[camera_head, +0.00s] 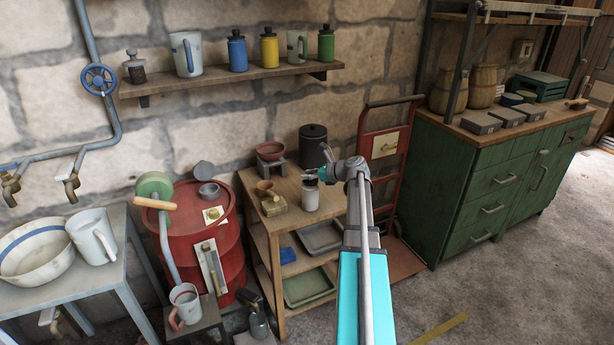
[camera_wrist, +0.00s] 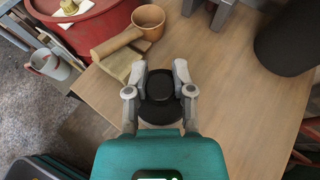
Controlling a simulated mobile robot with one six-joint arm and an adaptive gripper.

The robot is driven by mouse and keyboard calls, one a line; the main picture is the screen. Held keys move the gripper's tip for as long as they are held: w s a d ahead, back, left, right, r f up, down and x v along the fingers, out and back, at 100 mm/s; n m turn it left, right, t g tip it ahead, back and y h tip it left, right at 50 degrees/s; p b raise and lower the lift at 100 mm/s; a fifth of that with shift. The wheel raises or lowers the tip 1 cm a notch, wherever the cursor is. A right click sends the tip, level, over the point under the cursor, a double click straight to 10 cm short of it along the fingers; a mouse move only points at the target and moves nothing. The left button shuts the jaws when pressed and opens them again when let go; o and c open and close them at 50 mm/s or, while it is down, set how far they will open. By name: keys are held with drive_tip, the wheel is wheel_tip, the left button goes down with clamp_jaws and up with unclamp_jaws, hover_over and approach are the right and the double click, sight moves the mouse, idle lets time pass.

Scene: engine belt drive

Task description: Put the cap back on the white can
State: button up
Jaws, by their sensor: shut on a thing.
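The white can (camera_head: 310,198) stands upright on the wooden shelf unit's top, near its front right part. Its top looks dark in the head view. My gripper (camera_head: 319,174) is just above and beside the can's top. In the wrist view my gripper (camera_wrist: 161,76) is shut on the small black cap (camera_wrist: 160,86), with one finger on each side. A wider dark round shape shows below the cap toward my palm; it partly hides behind the gripper. I cannot tell whether the cap touches the can.
A wooden scoop (camera_wrist: 118,42) on a block lies left of the can. A dark canister (camera_head: 312,146) and a red bowl on a scale (camera_head: 270,151) stand behind. A red drum (camera_head: 198,240) is left, a red hand truck (camera_head: 388,150) right. Bare wood (camera_wrist: 228,100) lies right of the gripper.

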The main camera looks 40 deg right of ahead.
drive_tip(key=shift+f+b, duration=0.3)
drive_tip(key=shift+f, duration=0.1)
drive_tip(key=o, duration=1)
